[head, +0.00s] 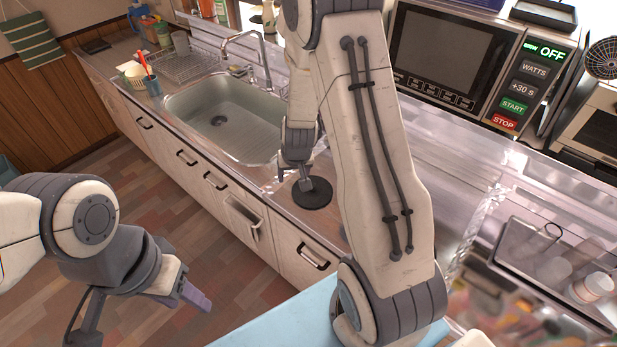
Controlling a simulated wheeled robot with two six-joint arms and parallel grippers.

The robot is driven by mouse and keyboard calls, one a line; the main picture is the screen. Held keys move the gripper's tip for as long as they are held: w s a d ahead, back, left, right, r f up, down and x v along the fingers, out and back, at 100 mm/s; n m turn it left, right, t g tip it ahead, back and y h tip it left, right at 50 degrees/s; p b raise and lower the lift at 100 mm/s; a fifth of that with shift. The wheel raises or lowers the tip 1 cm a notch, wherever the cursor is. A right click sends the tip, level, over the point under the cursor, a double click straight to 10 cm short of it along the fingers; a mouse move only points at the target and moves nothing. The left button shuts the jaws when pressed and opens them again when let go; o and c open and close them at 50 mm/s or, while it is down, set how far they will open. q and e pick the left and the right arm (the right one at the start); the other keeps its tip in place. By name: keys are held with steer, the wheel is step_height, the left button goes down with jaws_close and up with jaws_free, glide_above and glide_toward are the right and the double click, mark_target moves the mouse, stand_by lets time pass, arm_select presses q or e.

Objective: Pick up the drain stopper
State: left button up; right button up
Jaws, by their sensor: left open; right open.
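The drain stopper (314,197), a flat black disc, lies on the counter just to the right of the sink in the head view. My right gripper (296,180) points down at it, with one fingertip overlapping the disc's upper left part in the picture. It is open, and I cannot tell whether it touches the stopper. My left gripper (192,294) is open and empty, low over the floor in front of the cabinets.
The steel sink (180,112) with its faucet (258,55) is beyond the stopper. A microwave (450,60) stands at the upper right. A rack with cups (555,268) is at the right. A light blue surface (285,322) is at the bottom.

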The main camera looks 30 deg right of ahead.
steer(key=shift+m+h, duration=0.5)
steer(key=shift+m, duration=0.3)
steer(key=d+f, duration=0.4)
steer(key=d, duration=0.1)
steer(key=w+d+f+p, duration=0.1)
steer(key=d+f, duration=0.1)
steer(key=shift+d+f, duration=0.2)
steer(key=shift+w+d+f, duration=0.1)
steer(key=shift+w+f, duration=0.1)
steer(key=shift+f, duration=0.25)
steer(key=p+x, duration=0.2)
steer(key=x, duration=0.2)
steer(key=shift+w+f, duration=0.15)
steer(key=shift+f, duration=0.05)
steer(key=shift+w+f, duration=0.15)
steer(key=shift+f, duration=0.2)
arm_select(q)
step_height(320, 180, up, 4)
steer(key=shift+f, duration=0.1)
arm_select(e)
jaws_close()
